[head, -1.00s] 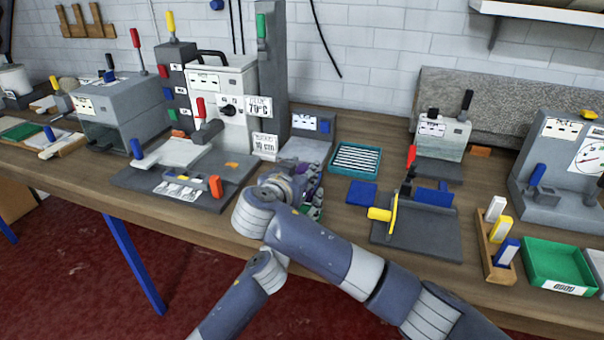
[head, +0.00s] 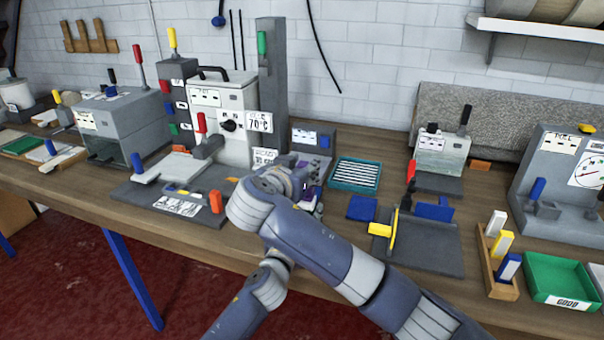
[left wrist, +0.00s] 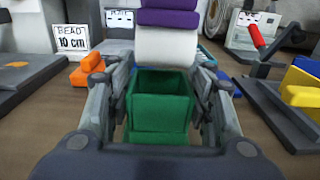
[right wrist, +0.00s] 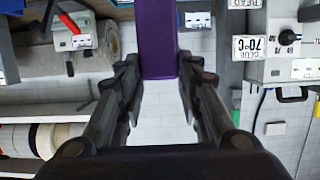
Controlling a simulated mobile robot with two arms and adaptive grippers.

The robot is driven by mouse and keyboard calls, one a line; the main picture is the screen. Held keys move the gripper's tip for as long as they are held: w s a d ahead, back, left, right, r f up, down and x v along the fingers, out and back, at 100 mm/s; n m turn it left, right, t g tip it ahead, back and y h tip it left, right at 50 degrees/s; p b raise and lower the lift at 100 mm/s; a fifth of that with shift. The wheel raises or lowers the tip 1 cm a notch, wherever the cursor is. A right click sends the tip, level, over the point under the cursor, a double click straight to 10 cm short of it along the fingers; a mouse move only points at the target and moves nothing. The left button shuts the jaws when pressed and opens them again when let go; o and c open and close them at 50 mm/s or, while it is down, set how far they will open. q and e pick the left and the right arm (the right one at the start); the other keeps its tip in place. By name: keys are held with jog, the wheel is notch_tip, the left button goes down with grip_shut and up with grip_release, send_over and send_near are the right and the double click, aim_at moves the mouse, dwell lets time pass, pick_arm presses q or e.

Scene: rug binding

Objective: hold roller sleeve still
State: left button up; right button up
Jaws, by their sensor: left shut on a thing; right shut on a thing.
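A white piece (left wrist: 166,48) stands directly above the green block, with purple pieces (left wrist: 168,18) above that. I cannot tell which of these is the roller sleeve. In the right wrist view my right gripper (right wrist: 158,66) is shut on a purple bar (right wrist: 157,40). In the head view my right arm covers most of the held parts and my left gripper.
A bench fixture with a yellow handle (head: 380,229) stands to the right, with a blue block (head: 361,208) beside it. A teal tray (head: 356,174) lies behind. A plate with an orange block (head: 216,202) is close on the left. The front bench edge runs below my arms.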

jog(key=shift+r, duration=1.45)
pick_arm(q)
jog(key=shift+f, duration=0.1)
jog(key=o, duration=1.1)
